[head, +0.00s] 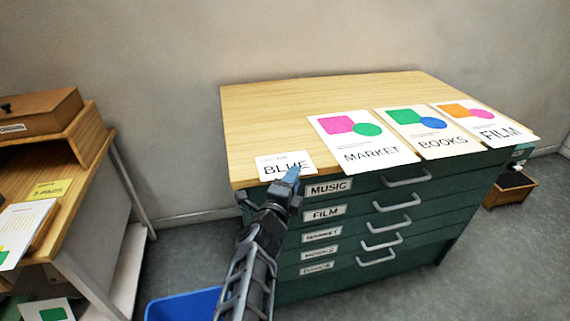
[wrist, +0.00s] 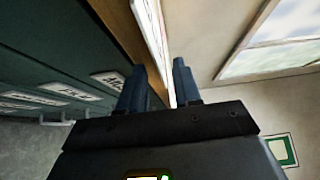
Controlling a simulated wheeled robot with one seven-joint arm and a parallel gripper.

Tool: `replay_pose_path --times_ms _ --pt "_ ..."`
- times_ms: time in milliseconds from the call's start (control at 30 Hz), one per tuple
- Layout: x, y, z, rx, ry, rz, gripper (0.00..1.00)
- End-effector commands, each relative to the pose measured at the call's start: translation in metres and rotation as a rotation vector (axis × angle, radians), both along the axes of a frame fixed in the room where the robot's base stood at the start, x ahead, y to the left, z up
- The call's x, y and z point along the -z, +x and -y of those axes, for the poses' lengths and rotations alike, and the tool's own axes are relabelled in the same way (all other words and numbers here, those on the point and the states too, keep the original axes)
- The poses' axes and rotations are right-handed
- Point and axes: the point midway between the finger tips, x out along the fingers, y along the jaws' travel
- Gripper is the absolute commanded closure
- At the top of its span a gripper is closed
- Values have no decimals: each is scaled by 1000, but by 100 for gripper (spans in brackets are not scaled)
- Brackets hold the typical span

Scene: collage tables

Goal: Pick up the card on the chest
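The white card marked BLUE (head: 284,163) lies flat at the front left corner of the chest's wooden top (head: 290,105). Its front edge seems to reach the chest's front edge. My gripper (head: 292,175) is at the card's front right part and hides a little of it. In the wrist view, the fingers (wrist: 158,88) stand apart, one on each side of the thin white edge of a card (wrist: 151,22), which appears to be this one. Whether a finger touches it I cannot tell.
Three larger cards, MARKET (head: 362,140), BOOKS (head: 432,134) and FILM (head: 490,124), lie to the right along the front edge. Green drawers with handles (head: 396,202) are below. A desk (head: 62,212) stands left, with a blue bin (head: 184,304) on the floor.

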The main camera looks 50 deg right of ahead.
Motion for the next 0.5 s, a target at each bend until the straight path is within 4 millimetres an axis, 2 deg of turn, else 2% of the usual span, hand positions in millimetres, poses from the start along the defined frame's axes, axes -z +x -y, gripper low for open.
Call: replay_pose_path --times_ms 67,400,500 --pt "0 0 0 0 0 0 68" --pt "0 0 0 1 0 0 100" --pt "0 0 0 1 0 -1 100"
